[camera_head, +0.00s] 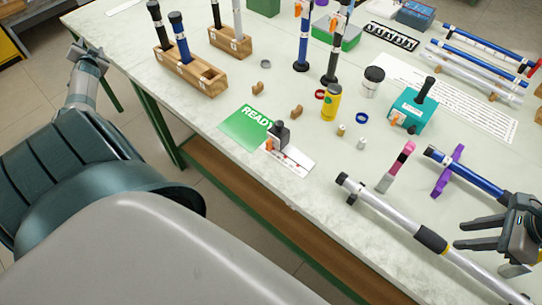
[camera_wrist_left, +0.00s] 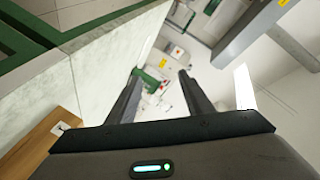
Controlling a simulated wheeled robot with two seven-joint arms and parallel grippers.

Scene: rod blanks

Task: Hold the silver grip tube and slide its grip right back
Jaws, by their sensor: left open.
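The silver grip tube (camera_head: 385,207) lies slanted at the front right of the table in the head view. It has a dark cap at its upper left end and a black grip (camera_head: 431,239) with a yellow edge partway along. Its lower right end runs toward the picture's bottom edge. My right gripper (camera_head: 458,234) is open, its fingers pointing left just above and beside the tube near the grip; whether they touch it I cannot tell. My left gripper (camera_head: 88,48) is off the table's left side, and the left wrist view shows it open and empty (camera_wrist_left: 159,75).
A blue tube (camera_head: 468,174) on a purple stand and a pink-and-grey piece (camera_head: 397,166) lie close behind the silver tube. A teal box (camera_head: 412,112), a yellow bottle (camera_head: 331,102) and wooden racks (camera_head: 190,72) stand farther back. The table's front edge is near the silver tube.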

